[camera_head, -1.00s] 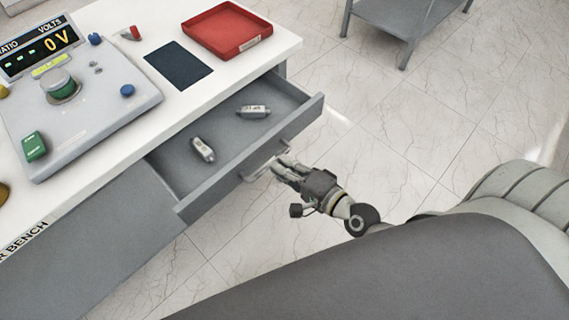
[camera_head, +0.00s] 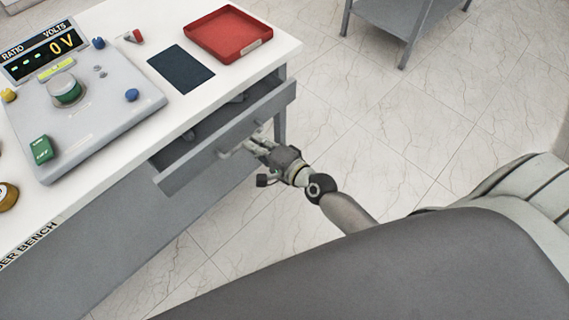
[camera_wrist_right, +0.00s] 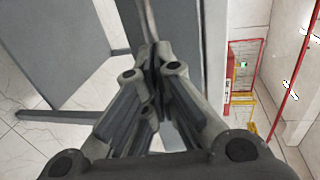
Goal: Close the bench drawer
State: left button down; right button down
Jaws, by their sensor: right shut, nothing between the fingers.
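The grey bench drawer (camera_head: 195,163) sticks out of the bench (camera_head: 90,238) by a short way in the head view. Two small parts inside it are mostly in shadow under the benchtop. My right gripper (camera_head: 252,145) is at the drawer's front, by its bar handle (camera_head: 232,149). Its fingers are shut with nothing between them. In the right wrist view the closed fingertips (camera_wrist_right: 150,58) meet close to a grey panel edge; whether they touch it I cannot tell. My left gripper is not in view.
On the white benchtop stand a meter console (camera_head: 95,105), a dark mat (camera_head: 180,68) and a red tray (camera_head: 228,34). A grey table (camera_head: 398,15) stands at the back. The tiled floor (camera_head: 400,125) right of the bench is clear.

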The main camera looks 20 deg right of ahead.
jog(key=x, duration=0.3)
jog(key=r+x, duration=0.1)
jog(key=x, duration=0.3)
jog(key=r+x, duration=0.1)
jog(key=x, duration=0.3)
jog(key=shift+w+b, duration=0.35)
jog(key=shift+b, duration=0.05)
jog(key=shift+w+r, duration=0.1)
jog(key=shift+w, duration=0.15)
jog(key=shift+a+r, duration=0.1)
jog(key=shift+r, duration=0.05)
jog(key=shift+w+r, duration=0.1)
jog(key=shift+r, duration=0.1)
